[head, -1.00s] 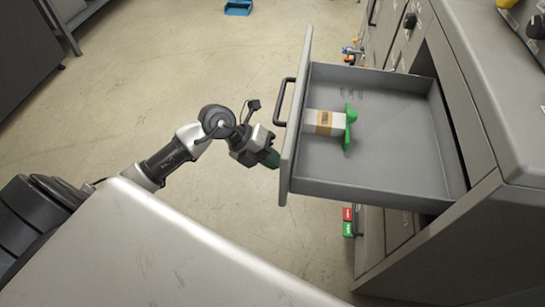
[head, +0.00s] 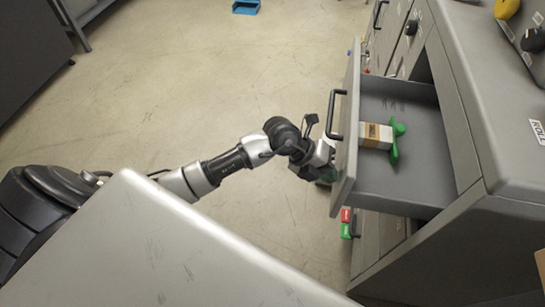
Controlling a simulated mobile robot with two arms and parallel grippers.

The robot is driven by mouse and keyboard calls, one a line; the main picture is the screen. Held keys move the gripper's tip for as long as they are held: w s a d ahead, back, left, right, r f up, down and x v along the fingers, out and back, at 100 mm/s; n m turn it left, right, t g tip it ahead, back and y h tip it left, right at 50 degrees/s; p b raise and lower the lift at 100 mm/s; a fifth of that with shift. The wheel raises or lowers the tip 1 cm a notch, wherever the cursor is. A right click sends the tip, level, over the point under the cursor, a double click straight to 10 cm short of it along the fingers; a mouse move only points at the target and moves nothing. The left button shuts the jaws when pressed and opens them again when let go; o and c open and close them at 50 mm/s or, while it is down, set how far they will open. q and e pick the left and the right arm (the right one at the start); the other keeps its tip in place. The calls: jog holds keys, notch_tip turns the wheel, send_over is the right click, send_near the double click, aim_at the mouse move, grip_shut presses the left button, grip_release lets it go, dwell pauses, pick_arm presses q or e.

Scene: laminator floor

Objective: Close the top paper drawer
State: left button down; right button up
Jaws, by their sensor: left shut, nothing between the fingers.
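The top paper drawer (head: 415,182) is grey and partly pulled out of the grey cabinet at the right. Its front panel (head: 347,135) has a dark bar handle (head: 334,115). A white block with a brown band (head: 374,137) and a green winged piece (head: 397,141) lie inside the drawer. My left gripper (head: 326,174) is shut and empty, with its fingertips at the outer face of the front panel, below the handle. The fingertips are partly hidden, so exact contact is hard to see. My right gripper is not in view.
The grey cabinet (head: 495,150) fills the right side. Red and green labelled items (head: 346,222) show below the drawer. A blue object (head: 246,6) lies on the floor at the top. The floor (head: 190,90) left of the drawer is clear.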

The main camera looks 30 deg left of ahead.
pick_arm(q)
jog(key=w+d, duration=0.1)
jog(key=d, duration=0.2)
jog(key=w+d, duration=0.1)
jog(key=d, duration=0.2)
jog(key=w+d, duration=0.1)
jog(key=d, duration=0.2)
jog(key=shift+d+r+p, duration=0.1)
jog(key=shift+d+p, duration=0.1)
jog(key=shift+p, duration=0.15)
jog(key=w+d, duration=0.1)
jog(key=d, duration=0.2)
jog(key=w+d, duration=0.1)
jog(key=d, duration=0.3)
jog(key=w+d+b, duration=0.1)
jog(key=d, duration=0.3)
jog(key=shift+w+d, duration=0.1)
jog(key=shift+w, duration=0.3)
jog(key=shift+d, duration=0.1)
jog(key=shift+r, duration=0.1)
